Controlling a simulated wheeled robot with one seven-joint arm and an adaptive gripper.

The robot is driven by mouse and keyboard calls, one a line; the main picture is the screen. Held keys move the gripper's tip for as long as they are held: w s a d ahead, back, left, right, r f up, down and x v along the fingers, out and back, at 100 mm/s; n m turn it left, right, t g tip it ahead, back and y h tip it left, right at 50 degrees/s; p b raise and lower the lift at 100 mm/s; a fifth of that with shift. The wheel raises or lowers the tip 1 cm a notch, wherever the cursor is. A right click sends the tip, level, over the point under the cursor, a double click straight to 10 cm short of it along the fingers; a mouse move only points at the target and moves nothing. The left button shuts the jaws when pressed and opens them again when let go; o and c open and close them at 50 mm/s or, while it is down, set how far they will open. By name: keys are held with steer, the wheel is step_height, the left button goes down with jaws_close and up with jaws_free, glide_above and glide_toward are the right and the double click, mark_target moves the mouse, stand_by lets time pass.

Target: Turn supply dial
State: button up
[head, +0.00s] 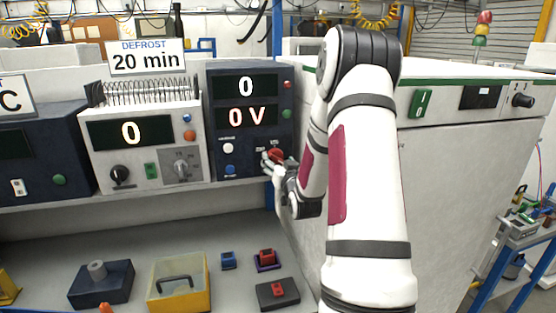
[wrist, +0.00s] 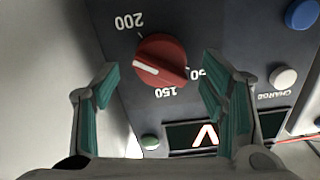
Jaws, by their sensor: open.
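The supply dial is a round red knob (wrist: 161,58) on a dark power unit (head: 251,175), with a white pointer line facing left in the wrist view. Labels "200" and "150" show around it, and another label is partly hidden by the right finger. My gripper (wrist: 158,70) is open, with its teal-padded fingers to the left and right of the dial and visible gaps to both. In the head view my gripper (head: 275,168) is at the dial, which shows as a small red patch (head: 276,154) mostly behind it. The unit's displays read "0" and "0 V".
Beside the dial are a white button (wrist: 284,77) marked CHARGE, a blue button (wrist: 301,14) and a green one (wrist: 150,142). A white unit (head: 146,145) with a "20 min" DEFROST sign stands left. A white cabinet (head: 450,190) is at right. A yellow tray (head: 205,300) lies below.

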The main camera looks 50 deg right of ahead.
steer(key=shift+x, duration=0.85)
steer(key=c, duration=1.2)
steer(key=shift+w+n, duration=0.1)
steer(key=shift+n, duration=0.4)
steer(key=n+b, duration=0.1)
steer(key=n, duration=0.3)
steer(key=shift+a+n+b, duration=0.1)
steer(key=shift+n+b, duration=0.2)
steer(key=shift+b, duration=0.1)
steer(key=shift+n+b, duration=1)
steer(key=shift+n, duration=1.6)
